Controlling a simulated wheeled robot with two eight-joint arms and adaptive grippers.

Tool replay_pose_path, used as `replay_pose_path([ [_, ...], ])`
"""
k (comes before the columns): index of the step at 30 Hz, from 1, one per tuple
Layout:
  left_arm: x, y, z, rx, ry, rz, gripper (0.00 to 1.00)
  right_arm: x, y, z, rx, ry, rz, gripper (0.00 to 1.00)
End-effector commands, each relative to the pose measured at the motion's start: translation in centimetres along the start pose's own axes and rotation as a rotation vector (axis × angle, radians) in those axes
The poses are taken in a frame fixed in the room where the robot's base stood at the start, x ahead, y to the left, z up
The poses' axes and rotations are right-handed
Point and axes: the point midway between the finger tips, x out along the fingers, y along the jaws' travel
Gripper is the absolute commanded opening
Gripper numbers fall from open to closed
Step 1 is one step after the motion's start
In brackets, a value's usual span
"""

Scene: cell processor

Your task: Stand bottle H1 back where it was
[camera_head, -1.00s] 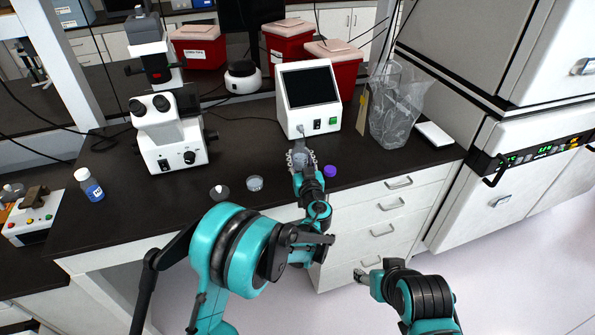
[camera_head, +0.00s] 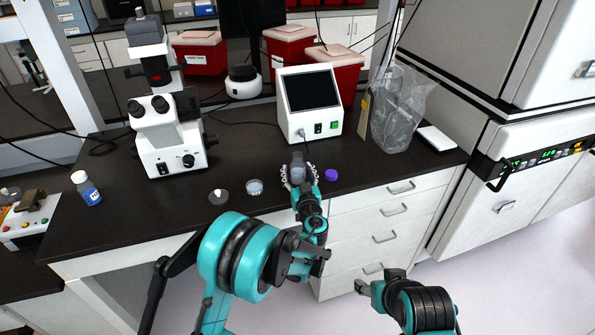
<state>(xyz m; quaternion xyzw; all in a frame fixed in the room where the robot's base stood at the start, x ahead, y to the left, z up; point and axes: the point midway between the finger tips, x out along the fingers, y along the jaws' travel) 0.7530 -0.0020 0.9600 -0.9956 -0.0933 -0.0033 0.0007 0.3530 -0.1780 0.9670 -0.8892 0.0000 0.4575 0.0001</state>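My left gripper (camera_head: 298,176) is over the bench in front of the white screen device. Its fingers are around a small greyish, see-through bottle (camera_head: 299,168), seen from above and mostly hidden by the fingers; no label shows, so I cannot read whether it is H1. Whether its base touches the bench is not clear. A purple cap (camera_head: 331,175) lies on the bench just right of the gripper. A bottle with a white cap and blue label (camera_head: 90,191) stands upright at the far left. My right gripper (camera_head: 362,285) is low in front of the drawers, its fingers too small to judge.
The black bench (camera_head: 130,225) holds a microscope (camera_head: 172,145), the screen device (camera_head: 310,110), a clear dish (camera_head: 254,187), a small round dish (camera_head: 218,196) and a clear bag (camera_head: 397,115). Bare bench lies between the left bottle and the dishes.

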Motion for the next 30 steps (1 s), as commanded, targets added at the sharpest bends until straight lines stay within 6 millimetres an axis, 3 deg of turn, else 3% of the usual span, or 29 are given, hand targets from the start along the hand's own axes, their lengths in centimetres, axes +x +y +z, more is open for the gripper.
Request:
replay_pose_path([
  [10,0.0,0.0,-0.6,0.000,0.000,0.000,0.63,-0.5,0.0,-0.3,0.000,0.000,0.000,0.54],
  [24,-9.5,0.1,-0.5,0.000,0.000,0.002,0.63,-1.8,0.0,-1.3,0.000,0.000,0.000,0.54],
  [30,-11.7,0.0,-0.4,0.000,0.000,0.001,0.63,-2.0,0.0,-1.4,0.000,0.000,0.000,0.54],
])
